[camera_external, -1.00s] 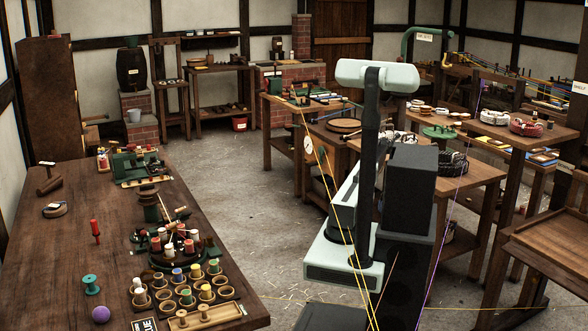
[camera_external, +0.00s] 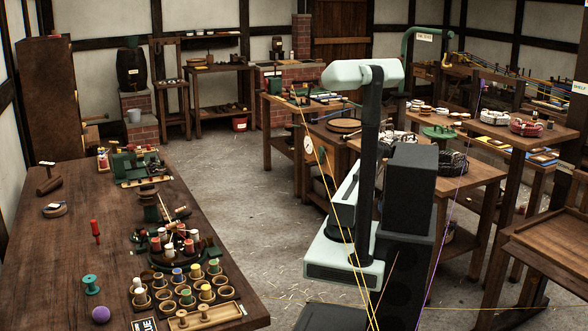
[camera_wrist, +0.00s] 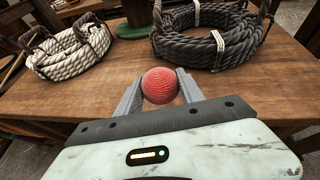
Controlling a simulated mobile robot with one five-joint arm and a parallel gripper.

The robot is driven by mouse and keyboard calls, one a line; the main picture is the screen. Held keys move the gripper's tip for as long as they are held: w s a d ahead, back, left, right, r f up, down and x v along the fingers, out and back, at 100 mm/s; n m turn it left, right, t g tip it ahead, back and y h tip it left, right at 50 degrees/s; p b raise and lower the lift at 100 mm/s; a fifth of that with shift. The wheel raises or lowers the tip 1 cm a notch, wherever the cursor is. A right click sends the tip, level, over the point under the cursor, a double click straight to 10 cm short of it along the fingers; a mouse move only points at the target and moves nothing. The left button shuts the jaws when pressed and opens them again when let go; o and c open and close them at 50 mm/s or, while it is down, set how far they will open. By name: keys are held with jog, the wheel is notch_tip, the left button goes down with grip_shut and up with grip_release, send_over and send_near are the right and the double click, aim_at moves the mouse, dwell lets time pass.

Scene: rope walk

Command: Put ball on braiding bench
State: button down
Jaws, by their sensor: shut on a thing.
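In the wrist view, a red ridged ball (camera_wrist: 161,86) sits between the two grey fingers of my gripper (camera_wrist: 160,92), which is shut on it. Behind the ball is a brown wooden table top (camera_wrist: 112,92); I cannot tell the gap between them. In the external view the ball and fingers are hidden by my arm. A long dark wooden bench (camera_external: 48,262) with bobbins and braiding gear stands at the left; no label in view names it as the braiding bench.
In the wrist view, a pale rope coil (camera_wrist: 70,52) lies left and a dark rope coil (camera_wrist: 210,40) right of the ball. Open floor (camera_external: 235,190) lies between bench and tables.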

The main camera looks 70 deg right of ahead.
jog(key=w+a+r+n+t+h+p, duration=0.15)
jog(key=w+a, duration=0.25)
jog(key=w, duration=1.3)
jog(key=w+a+r+n+t, duration=0.1)
jog(key=w+a+n+t, duration=0.25)
jog(key=w, duration=1.35)
jog(key=w+a+r+n+t+h+p, duration=0.15)
jog(key=w+a, duration=0.35)
jog(key=w, duration=1.2)
jog(key=w+a+n+t+y+p, duration=0.15)
jog(key=w+a+n+t, duration=0.35)
jog(key=w+a, duration=1.7)
notch_tip(320, 180, up, 4)
jog(key=f+n+t+y+p, duration=0.1)
jog(key=n+t+y+p, duration=0.2)
jog(key=n+t+y, duration=0.35)
send_over(173, 202)
jog(key=t+h, duration=0.1)
jog(key=h, duration=0.1)
jog(key=shift+n, duration=0.4)
notch_tip(173, 202, down, 8)
jog(key=b, duration=0.8)
jog(key=shift+d+b, duration=0.1)
jog(key=shift+b, duration=0.3)
jog(key=shift+r, duration=0.25)
jog(key=shift+f, duration=0.2)
jog(key=c, duration=0.7)
grip_release()
